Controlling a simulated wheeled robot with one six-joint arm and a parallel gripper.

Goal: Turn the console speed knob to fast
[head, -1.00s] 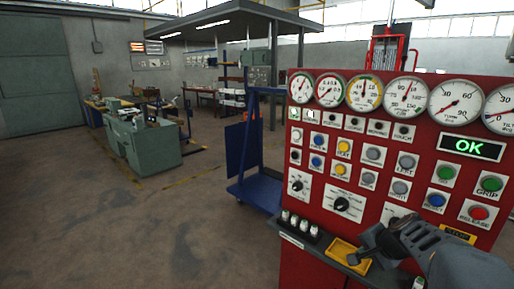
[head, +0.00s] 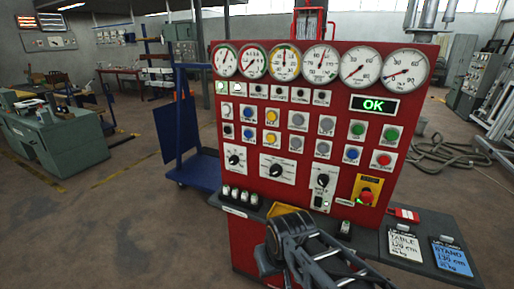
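The red console (head: 245,185) stands in the middle of the head view. Its lower panel carries three black rotary knobs on white plates: a left knob (head: 234,159), a larger middle knob (head: 275,170) and a right knob (head: 323,181). Their labels are too small to read, so I cannot tell which one is speed. My gripper (head: 272,248) is at the bottom, low in front of the console and below the knobs, apart from them in the picture. Its fingers are not clear enough to show whether they are open or shut.
A dark shelf (head: 385,262) juts out under the panel, with a yellow tray (head: 283,210), several small switches and two tags. A red emergency button (head: 366,196) is at the panel's lower right. A blue cart (head: 194,168) stands to the left; open floor lies left.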

